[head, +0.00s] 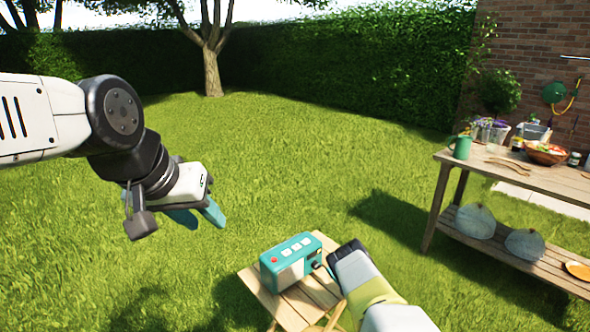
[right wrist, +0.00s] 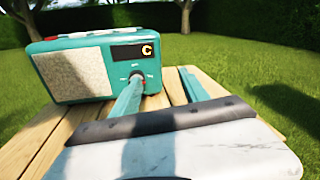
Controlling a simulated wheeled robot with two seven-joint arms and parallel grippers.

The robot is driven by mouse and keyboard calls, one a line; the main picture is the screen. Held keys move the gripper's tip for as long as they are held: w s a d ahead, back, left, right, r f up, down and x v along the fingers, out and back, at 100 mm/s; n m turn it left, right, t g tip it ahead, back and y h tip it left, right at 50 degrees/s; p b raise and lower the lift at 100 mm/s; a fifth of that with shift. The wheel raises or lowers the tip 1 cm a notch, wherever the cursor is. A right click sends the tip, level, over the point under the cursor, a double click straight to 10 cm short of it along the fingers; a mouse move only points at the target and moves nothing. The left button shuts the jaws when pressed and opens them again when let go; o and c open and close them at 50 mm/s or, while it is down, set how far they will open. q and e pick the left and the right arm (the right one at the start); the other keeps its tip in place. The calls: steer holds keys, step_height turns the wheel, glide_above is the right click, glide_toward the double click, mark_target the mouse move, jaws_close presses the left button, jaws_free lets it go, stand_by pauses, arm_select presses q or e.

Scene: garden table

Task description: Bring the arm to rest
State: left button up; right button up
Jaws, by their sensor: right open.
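A teal radio (head: 291,262) with a pale speaker panel stands on a small slatted wooden table (head: 316,297). In the right wrist view the radio (right wrist: 72,72) shows a dark display with a yellow "C" and a round knob (right wrist: 137,77). My right gripper (right wrist: 163,82) is open and empty at the radio's front. One finger overlaps the knob in the picture; I cannot tell whether it touches. In the head view most of its fingers are hidden. My left gripper (head: 203,218) hangs over the grass at the left, its teal fingers apart and empty.
A wooden potting table (head: 520,178) stands at the right with a green mug (head: 461,147), a bowl (head: 546,153) and pots on top, and two rounded glassy covers (head: 475,221) on its shelf. Open lawn lies around; a hedge and a tree stand behind.

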steer(key=w+d+r+m+h, duration=0.3)
steer(key=w+d+r+m, duration=0.15)
steer(key=r, duration=0.25)
steer(key=w+d+r+m+h, duration=0.3)
steer(key=r+m, duration=0.2)
steer(key=r, duration=0.2)
steer(key=w+d+r+m+h, duration=0.3)
steer(key=w+d+r+m, duration=0.1)
steer(key=r, duration=0.3)
steer(key=s+d+r+m+g+h, duration=0.1)
steer(key=s+r+m, duration=0.1)
steer(key=r+m, duration=0.55)
steer(key=s+r+m+g+h, duration=0.1)
steer(key=s+r+m, duration=0.3)
steer(key=r, duration=0.7)
steer(key=s+a+r+m+g+y, duration=0.1)
steer(key=s+a+r+m+g, duration=0.1)
steer(key=s+a+r+m, duration=0.55)
steer(key=s+a+r+m+g+y, duration=0.2)
steer(key=s+r+m, duration=0.3)
steer(key=s, duration=0.6)
steer(key=s+a+r+m+g, duration=0.1)
steer(key=s+a, duration=0.3)
steer(key=s, duration=0.9)
steer(key=s+a+m+g+y, duration=0.1)
steer(key=s+a+m, duration=0.3)
steer(key=s, duration=1)
steer(key=shift+s+a+r+m+g+y, duration=0.3)
steer(key=shift+a+r+m+g, duration=0.1)
steer(key=shift+g, duration=0.3)
